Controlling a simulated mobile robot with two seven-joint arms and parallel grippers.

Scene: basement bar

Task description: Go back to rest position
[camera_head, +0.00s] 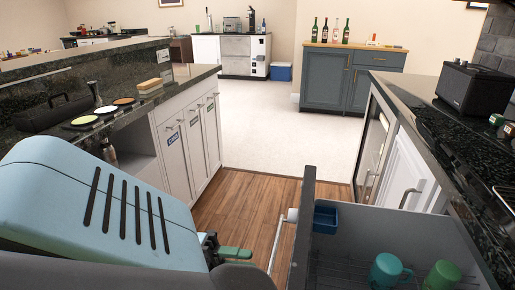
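My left arm's pale blue link fills the lower left. Its gripper (232,254) shows only in part at the bottom centre, dark with a green finger part. It is left of the handle (281,240) of a pulled-out drawer (300,232), with a gap between them in the picture. The link hides most of the gripper, so I cannot tell whether it is open or shut. My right gripper is not in view.
The open drawer holds a teal mug (388,270), a green mug (442,275) and a blue container (325,219). A dark counter (205,73) runs along the left. A black speaker (473,88) stands on the right counter. The floor (262,130) ahead is clear.

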